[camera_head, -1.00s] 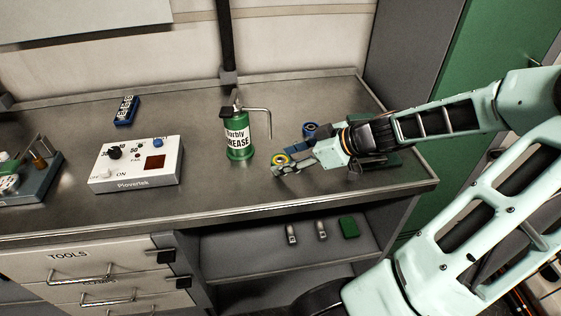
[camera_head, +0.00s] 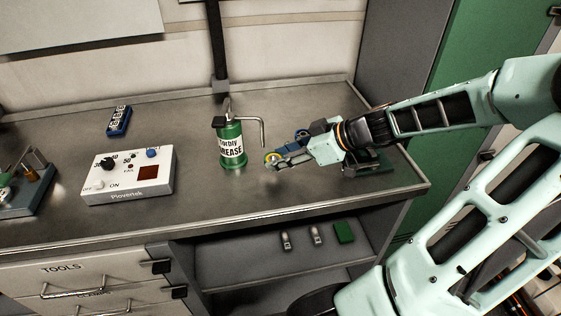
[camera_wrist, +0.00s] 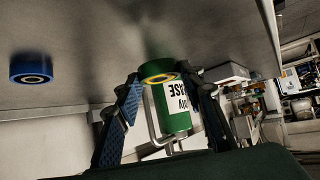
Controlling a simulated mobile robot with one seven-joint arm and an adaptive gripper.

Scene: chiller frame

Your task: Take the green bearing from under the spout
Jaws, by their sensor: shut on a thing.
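My gripper (camera_head: 277,161) is shut on the green bearing (camera_head: 272,156), which shows a yellow inner ring. In the wrist view the green bearing (camera_wrist: 158,70) sits between my two fingertips (camera_wrist: 160,78). It appears held a little above the bench, close to the spout tip (camera_head: 263,146) and slightly right of it. The spout belongs to the green grease can (camera_head: 231,150), which stands upright to the left of my gripper. My fingers hide part of the bearing in the head view.
A blue bearing (camera_wrist: 32,70) stands apart on the bench, beyond my gripper and partly hidden in the head view (camera_head: 302,135). A white control box (camera_head: 128,175) and a blue keypad (camera_head: 119,121) lie left. The bench front (camera_head: 230,205) is clear.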

